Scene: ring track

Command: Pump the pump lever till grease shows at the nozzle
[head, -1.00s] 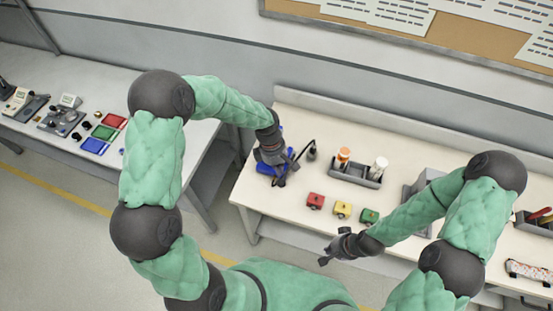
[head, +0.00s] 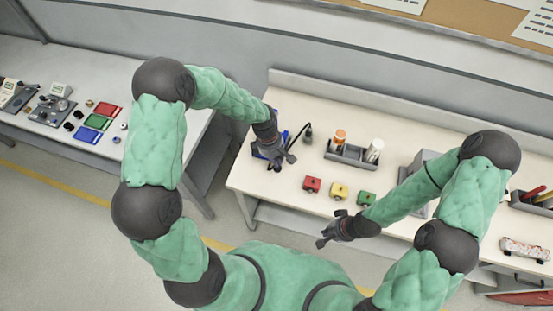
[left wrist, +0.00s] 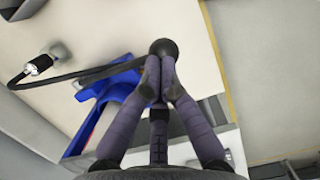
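The blue grease pump (head: 255,151) stands at the left end of the pale bench, partly hidden by my left gripper (head: 287,163). Its blue body (left wrist: 108,110) also shows in the left wrist view. The pump lever ends in a dark round knob (left wrist: 163,46). The fingertips of my left gripper (left wrist: 162,78) are closed together against this knob. A black hose runs from the pump to the nozzle (head: 307,131), which stands behind and right of it; the nozzle's metal tip (left wrist: 40,65) shows no clear grease. My right gripper (head: 328,229) is open and empty before the bench.
Another table with coloured trays stands left.

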